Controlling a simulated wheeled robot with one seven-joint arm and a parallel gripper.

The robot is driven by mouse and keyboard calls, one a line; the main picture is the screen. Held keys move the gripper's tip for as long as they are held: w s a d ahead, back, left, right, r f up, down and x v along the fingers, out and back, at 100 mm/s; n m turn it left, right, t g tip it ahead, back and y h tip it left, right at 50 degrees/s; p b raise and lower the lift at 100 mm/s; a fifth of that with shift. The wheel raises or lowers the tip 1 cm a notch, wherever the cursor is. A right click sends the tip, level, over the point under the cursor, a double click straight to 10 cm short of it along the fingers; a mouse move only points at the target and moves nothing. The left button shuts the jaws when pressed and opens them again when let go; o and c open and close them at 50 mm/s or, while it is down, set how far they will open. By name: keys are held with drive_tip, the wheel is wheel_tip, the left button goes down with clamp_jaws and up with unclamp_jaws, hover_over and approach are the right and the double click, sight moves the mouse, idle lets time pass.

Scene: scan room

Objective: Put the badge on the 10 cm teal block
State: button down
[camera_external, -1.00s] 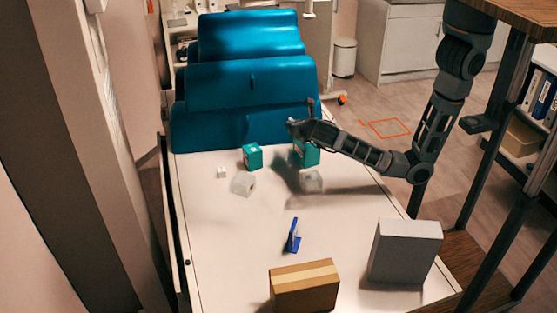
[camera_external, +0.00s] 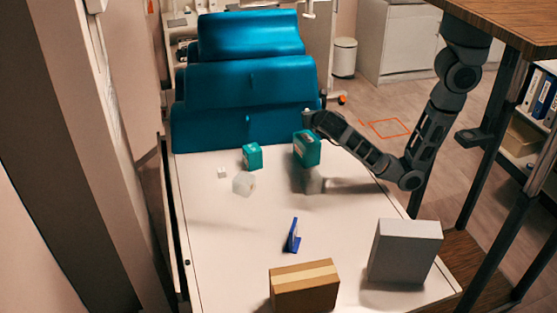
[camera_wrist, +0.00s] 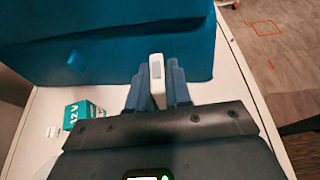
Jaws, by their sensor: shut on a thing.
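My gripper (camera_wrist: 157,92) is shut on a small white piece with a grey face, which looks like the badge (camera_wrist: 157,72), held upright between the fingers. In the outside view my gripper (camera_external: 308,118) is just above and behind the larger teal block (camera_external: 307,148) at the bed's back right; the badge is too small to make out clearly there. A smaller teal block (camera_external: 252,156) stands to the left, and it shows in the wrist view with "12 V" on it (camera_wrist: 84,114). The larger block is hidden in the wrist view. I cannot read block sizes.
A whitish block (camera_external: 243,184) and a pale block (camera_external: 314,181) stand in front of the teal ones. A tiny white cube (camera_external: 222,172) lies left. Blue cushions (camera_external: 245,85) rise behind. A blue item (camera_external: 293,236), a cardboard box (camera_external: 304,286) and a grey box (camera_external: 405,252) are in front.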

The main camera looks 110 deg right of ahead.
drive_tip(key=shift+f, duration=2.35)
drive_tip(key=shift+f, duration=0.1)
drive_tip(key=shift+f, duration=0.15)
drive_tip(key=c, duration=1.1)
unclamp_jaws()
drive_tip(key=shift+o, duration=0.2)
